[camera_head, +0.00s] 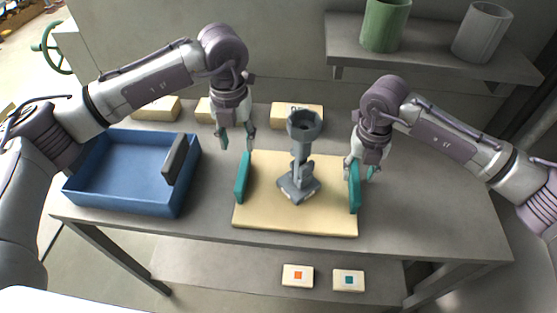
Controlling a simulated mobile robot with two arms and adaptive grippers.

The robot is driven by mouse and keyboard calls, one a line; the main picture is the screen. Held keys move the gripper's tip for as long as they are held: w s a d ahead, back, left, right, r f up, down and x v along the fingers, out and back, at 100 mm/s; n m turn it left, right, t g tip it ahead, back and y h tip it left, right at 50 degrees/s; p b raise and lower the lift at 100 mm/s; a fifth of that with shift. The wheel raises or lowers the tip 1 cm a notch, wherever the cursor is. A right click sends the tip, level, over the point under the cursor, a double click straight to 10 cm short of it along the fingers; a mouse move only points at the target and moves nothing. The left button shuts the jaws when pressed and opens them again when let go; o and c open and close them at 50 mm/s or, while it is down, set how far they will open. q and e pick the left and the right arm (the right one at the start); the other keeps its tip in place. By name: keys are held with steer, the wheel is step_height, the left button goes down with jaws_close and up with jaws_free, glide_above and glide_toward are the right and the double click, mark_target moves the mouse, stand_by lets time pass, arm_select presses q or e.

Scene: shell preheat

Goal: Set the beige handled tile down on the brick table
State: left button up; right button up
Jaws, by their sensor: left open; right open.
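The beige tile (257,219) lies flat on the grey table (430,205), with a teal handle (242,178) at its left side and another teal handle (355,188) at its right side. A grey funnel-topped device (299,182) stands on the tile's middle. My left gripper (237,140) is open and empty, above and behind the left handle and apart from it. My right gripper (361,170) is open at the top of the right handle; whether its fingers touch the handle I cannot tell.
A blue tray (128,200) with a dark upright piece (176,158) at its right wall stands on the left. Several beige blocks (297,110) line the back. A shelf (420,62) holds a green cup (385,25) and a grey cup (481,32). The table's right end is clear.

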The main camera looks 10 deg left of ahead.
step_height(320, 180, up, 8)
steer(key=shift+f, duration=0.1)
stand_by(0.6)
